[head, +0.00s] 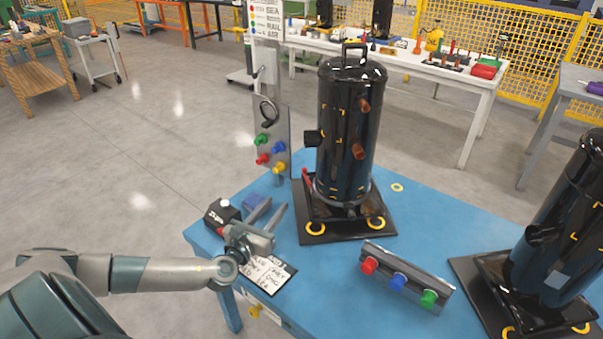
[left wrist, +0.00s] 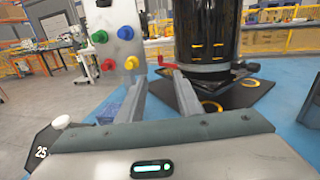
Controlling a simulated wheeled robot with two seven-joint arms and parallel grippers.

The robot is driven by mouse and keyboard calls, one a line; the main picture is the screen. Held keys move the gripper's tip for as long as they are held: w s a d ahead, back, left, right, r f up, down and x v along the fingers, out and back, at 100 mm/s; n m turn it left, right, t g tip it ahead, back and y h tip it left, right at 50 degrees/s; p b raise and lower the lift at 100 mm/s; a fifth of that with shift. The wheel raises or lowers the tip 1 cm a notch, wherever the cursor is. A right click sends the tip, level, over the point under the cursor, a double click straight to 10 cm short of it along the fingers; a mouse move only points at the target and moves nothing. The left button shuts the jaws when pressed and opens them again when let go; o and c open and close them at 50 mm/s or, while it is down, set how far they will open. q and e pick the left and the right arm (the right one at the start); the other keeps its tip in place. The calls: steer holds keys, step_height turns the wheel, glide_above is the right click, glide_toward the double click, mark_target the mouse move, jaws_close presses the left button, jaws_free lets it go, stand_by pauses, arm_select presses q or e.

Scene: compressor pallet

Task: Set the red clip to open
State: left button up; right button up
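The red clip (head: 306,178) is a small red piece at the left side of the base of the black compressor tank (head: 345,125). In the left wrist view the red clip (left wrist: 168,65) shows just beyond the fingertips, at the tank's lower left. My left gripper (head: 270,212) is over the blue table's left part, short of the clip and apart from it. In the left wrist view its two fingers (left wrist: 156,82) are spread with nothing between them. The clip's exact position is too small to tell. My right gripper is not in view.
The blue table (head: 420,220) carries a strip with red, blue and green knobs (head: 398,282) and a second black tank (head: 565,225) at right. A grey panel with coloured knobs (head: 272,145) stands left of the first tank. A black box (head: 222,213) is near my left gripper.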

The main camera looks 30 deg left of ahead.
mark_target(303, 171)
arm_select(q)
steer(key=shift+w, duration=0.15)
